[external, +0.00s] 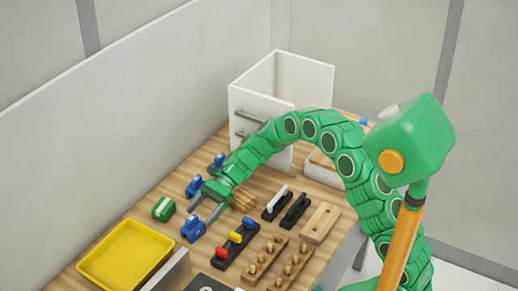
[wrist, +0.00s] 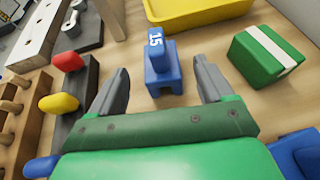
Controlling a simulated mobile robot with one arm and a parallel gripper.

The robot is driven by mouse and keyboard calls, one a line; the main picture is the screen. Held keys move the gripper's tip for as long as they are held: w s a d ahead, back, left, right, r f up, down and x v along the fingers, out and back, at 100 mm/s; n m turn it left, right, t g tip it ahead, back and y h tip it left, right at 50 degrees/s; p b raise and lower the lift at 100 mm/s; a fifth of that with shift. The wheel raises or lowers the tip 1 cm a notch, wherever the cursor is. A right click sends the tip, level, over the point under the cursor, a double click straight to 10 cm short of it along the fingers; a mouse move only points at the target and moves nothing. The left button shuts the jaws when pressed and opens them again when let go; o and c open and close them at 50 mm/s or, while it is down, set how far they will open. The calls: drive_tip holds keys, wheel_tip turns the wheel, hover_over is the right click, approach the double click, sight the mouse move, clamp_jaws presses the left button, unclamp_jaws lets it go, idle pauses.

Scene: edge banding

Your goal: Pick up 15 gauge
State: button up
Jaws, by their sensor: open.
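The 15 gauge is a small blue block with a white "15" on its raised top; it stands upright on the wooden table, in the wrist view (wrist: 162,78) and in the external view (external: 192,229). My gripper (wrist: 159,74) is open, with its grey fingertips spread to either side of the gauge's line. The gauge is a little beyond and between the fingers, not clasped. In the external view my gripper (external: 205,212) hangs low, just behind the gauge. Two similar blue blocks (external: 194,186) (external: 217,162) stand farther back; their labels are unreadable.
A green block with a white stripe (wrist: 268,55) stands right of the gauge in the wrist view. A yellow tray (external: 127,255) lies beyond it. A dark board with red, yellow and blue knobs (external: 233,250) is close on the other side. A white box (external: 280,85) stands at the back.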

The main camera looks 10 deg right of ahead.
sight(189, 229)
drive_tip(key=shift+x, duration=3.7)
drive_tip(key=shift+c, duration=0.4)
drive_tip(key=c, duration=1)
drive_tip(key=shift+c, duration=0.2)
